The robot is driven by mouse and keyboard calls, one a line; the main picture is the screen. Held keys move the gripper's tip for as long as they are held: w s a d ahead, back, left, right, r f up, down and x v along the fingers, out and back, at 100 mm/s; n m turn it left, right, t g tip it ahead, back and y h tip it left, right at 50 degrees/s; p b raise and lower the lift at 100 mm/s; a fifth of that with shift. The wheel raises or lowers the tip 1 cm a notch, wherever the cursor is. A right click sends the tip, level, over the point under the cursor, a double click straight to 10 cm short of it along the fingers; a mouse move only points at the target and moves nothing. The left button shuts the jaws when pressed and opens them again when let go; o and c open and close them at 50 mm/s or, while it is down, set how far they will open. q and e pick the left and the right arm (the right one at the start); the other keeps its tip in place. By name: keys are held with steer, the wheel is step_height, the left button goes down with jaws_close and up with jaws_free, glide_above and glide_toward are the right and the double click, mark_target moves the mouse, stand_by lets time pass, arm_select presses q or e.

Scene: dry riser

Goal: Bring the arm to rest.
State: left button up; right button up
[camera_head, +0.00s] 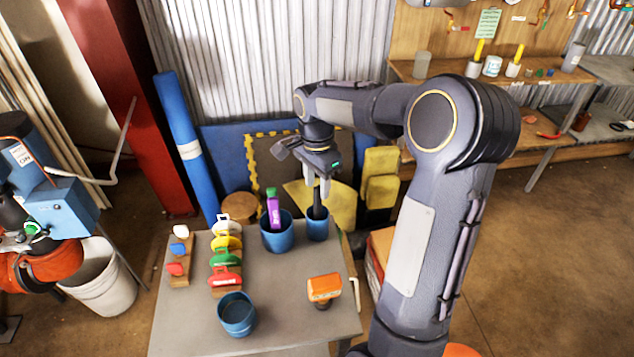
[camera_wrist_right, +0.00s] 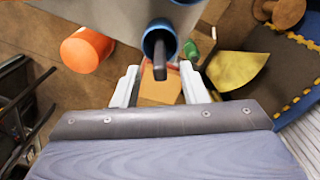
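My right arm reaches in from the right. Its right gripper (camera_head: 317,186) points down over the smaller blue cup (camera_head: 317,230) at the back right of the grey table (camera_head: 190,322). A dark upright handle (camera_head: 317,205) stands in that cup. In the right wrist view the two fingers (camera_wrist_right: 160,82) are spread, with gaps on both sides of the dark handle (camera_wrist_right: 159,66), so the gripper is open and holds nothing. The cup's rim (camera_wrist_right: 146,42) shows beyond the fingertips. My left gripper is not in view.
A wider blue cup (camera_head: 277,241) with a purple, green-capped item (camera_head: 273,210) stands just left. An empty blue cup (camera_head: 237,314), an orange-topped tool (camera_head: 323,289) and a rack of coloured clips (camera_head: 224,262) share the table. Wooden shelves (camera_head: 540,84) stand behind right.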

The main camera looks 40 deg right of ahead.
step_height(320, 180, up, 7)
steer(key=shift+f, duration=0.2)
steer(key=shift+s+r, duration=0.1)
steer(key=shift+r, duration=0.4)
steer(key=s+a+f+n+t+y, duration=0.2)
steer(key=s+a+n, duration=0.6)
steer(key=s, duration=0.2)
steer(key=s+a+f+n+t+y, duration=0.1)
steer(key=s+a+f+n+t, duration=0.1)
steer(key=s+a+n, duration=0.6)
steer(key=shift+s+a+f+t+y, duration=0.35)
steer(key=shift+s+t, duration=0.45)
steer(key=shift+s, duration=0.6)
steer(key=shift+r, duration=0.15)
steer(key=shift+c, duration=0.3)
